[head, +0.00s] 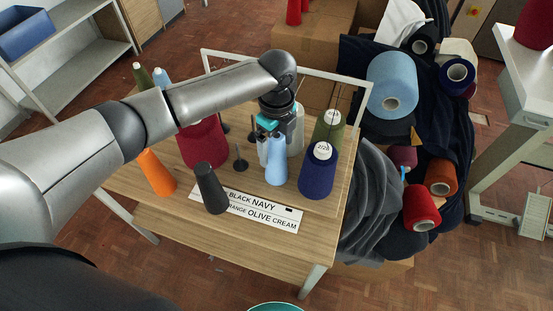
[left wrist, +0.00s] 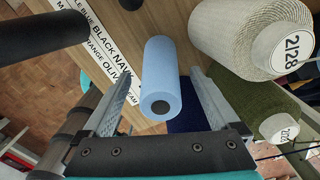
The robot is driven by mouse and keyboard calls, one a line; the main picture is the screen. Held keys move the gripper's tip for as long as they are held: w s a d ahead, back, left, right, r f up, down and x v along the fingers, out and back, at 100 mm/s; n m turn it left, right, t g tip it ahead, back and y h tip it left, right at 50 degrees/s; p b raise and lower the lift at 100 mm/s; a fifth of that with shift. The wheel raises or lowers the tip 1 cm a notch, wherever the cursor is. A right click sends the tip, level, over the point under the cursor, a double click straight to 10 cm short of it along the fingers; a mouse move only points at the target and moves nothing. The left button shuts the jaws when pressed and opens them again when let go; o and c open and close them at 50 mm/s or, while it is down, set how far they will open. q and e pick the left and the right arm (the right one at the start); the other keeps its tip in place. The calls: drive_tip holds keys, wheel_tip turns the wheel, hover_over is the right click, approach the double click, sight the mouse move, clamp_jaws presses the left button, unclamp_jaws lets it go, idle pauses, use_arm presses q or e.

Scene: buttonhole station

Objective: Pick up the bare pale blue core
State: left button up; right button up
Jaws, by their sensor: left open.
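The pale blue core (head: 277,163) stands upright on the wooden table, near the sign with colour names. My left gripper (head: 275,140) is above it, pointing down. In the left wrist view the pale blue core (left wrist: 162,62) shows its round end with a dark hole, between the two fingers of my open left gripper (left wrist: 160,80). A gap shows on each side of it, so the fingers do not appear to touch it. My right gripper is not in view.
Close to the core stand a navy cone (head: 318,173), an olive cone (head: 329,128) and a cream cone (left wrist: 255,40). A black cone (head: 211,190), orange cone (head: 157,173) and crimson cone (head: 204,146) stand left. The sign (head: 262,212) lies in front. The table's front strip (head: 215,240) is clear.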

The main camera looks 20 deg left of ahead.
use_arm(q)
drive_tip(key=shift+f, duration=0.7)
drive_tip(key=c, duration=1.4)
drive_tip(key=shift+r, duration=0.1)
wheel_tip(320, 180, up, 20)
drive_tip(key=p, duration=0.4)
drive_tip(key=s+a+f+n+b, duration=0.1)
drive_tip(key=s+n, duration=0.6)
drive_tip(key=n, duration=1)
drive_tip(key=shift+s+a+f+b, duration=0.2)
drive_tip(key=shift+a+f+b, duration=0.25)
drive_tip(key=shift+b, duration=0.75)
drive_tip(key=s+n, duration=0.1)
drive_tip(key=n, duration=0.1)
drive_tip(key=s+n, duration=0.1)
drive_tip(key=n, duration=0.1)
drive_tip(key=s+n, duration=0.1)
drive_tip(key=shift+a+f+n+b, duration=0.3)
drive_tip(key=shift+n+b, duration=0.1)
